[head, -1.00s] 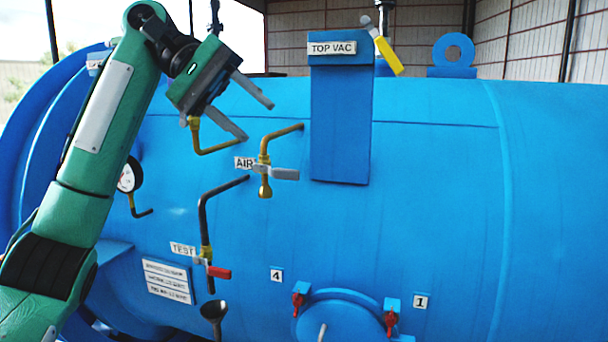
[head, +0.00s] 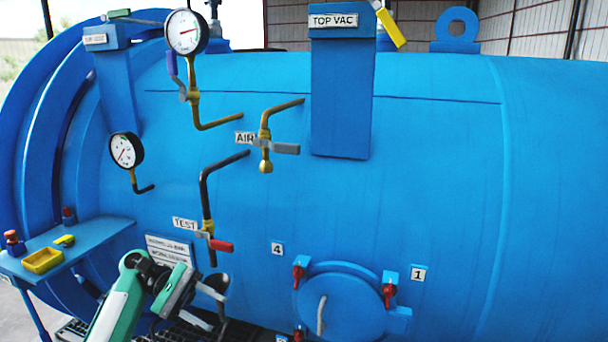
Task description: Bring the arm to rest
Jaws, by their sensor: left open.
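My left arm comes in at the bottom left, low in front of the blue autoclave (head: 420,200). Its gripper (head: 212,318) is open and empty, its fingers pointing down and right beside the dark funnel (head: 217,283) under the TEST valve. The gripper partly covers the white text plate (head: 168,247). I cannot tell whether the gripper touches the funnel. My right gripper is not in view.
The AIR valve (head: 279,148) and TEST valve with red handle (head: 220,245) stick out from the wall. Two gauges (head: 187,31) (head: 126,150) stand above. A blue shelf (head: 95,232) holds a yellow tray (head: 42,261). A round hatch (head: 345,305) is at right.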

